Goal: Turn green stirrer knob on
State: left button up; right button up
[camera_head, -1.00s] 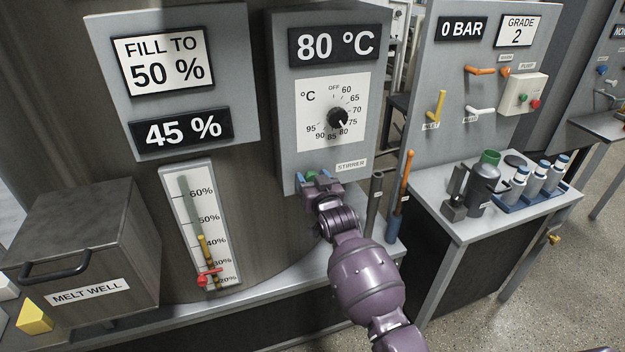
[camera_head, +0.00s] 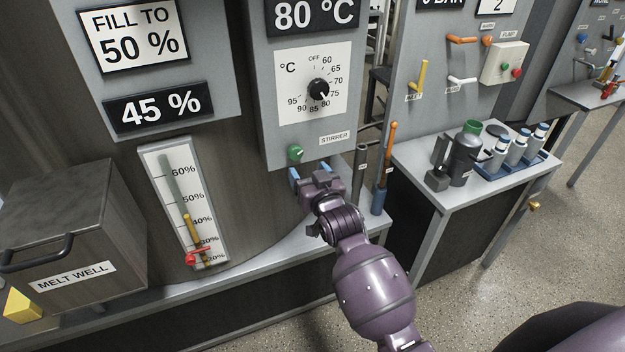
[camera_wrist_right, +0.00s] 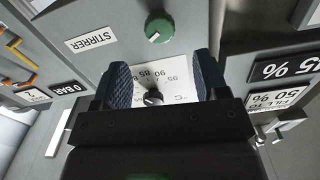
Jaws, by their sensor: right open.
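The green stirrer knob (camera_head: 295,153) sits at the lower left of the grey temperature panel, left of the STIRRER label (camera_head: 334,138). A pale mark shows on its face. In the right wrist view the green knob (camera_wrist_right: 159,28) is at the top, clear of my fingers. My right gripper (camera_head: 309,172) is just below and right of the knob in the head view, open and apart from it. In the right wrist view its two blue fingers (camera_wrist_right: 164,76) are spread with nothing gripped between them. My left gripper is not in view.
A black temperature dial (camera_head: 319,89) is above the knob. A level gauge (camera_head: 185,207) and the melt well box (camera_head: 75,222) are to the left. Upright tools, one with an orange handle (camera_head: 389,150), stand right of my gripper. A side table (camera_head: 438,209) holds a dark jug and bottles.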

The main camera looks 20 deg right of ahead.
jog(key=shift+s, duration=1.1)
jog(key=s+d+f+g, duration=0.3)
jog(key=s+f, duration=0.6)
jog(key=s, duration=0.4)
jog(key=s+d+f+n+g, duration=0.1)
jog(key=s+d+f+g, duration=0.2)
jog(key=s+f, duration=0.7)
jog(key=s+d, duration=0.1)
jog(key=s, duration=0.3)
jog(key=shift+d+f+n+h, duration=0.15)
jog(key=shift+f+n+h, duration=0.15)
jog(key=shift+h, duration=0.1)
